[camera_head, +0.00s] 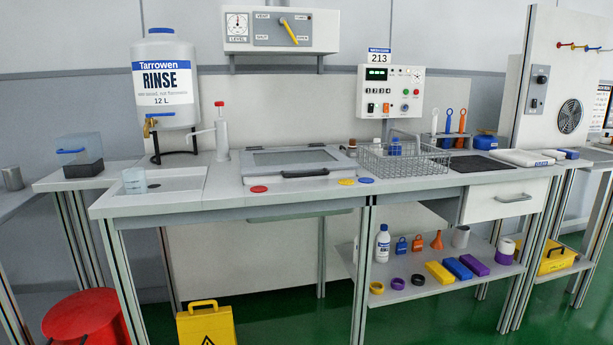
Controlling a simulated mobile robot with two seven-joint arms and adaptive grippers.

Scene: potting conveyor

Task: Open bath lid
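The bath lid (277,160) is a flat grey-framed panel with a darker window, set in the bench top left of the wire basket. It looks shut, lying nearly level. Its black handle (305,173) is on the front edge, facing me. Neither of my grippers shows in the head view, and nothing touches the lid.
A wire basket (405,160) stands just right of the lid. A white pump bottle (222,140) and the rinse tank (165,85) stand to the left. Red (258,189), yellow (347,182) and blue (366,180) discs lie along the front edge. A yellow floor sign (206,326) stands below.

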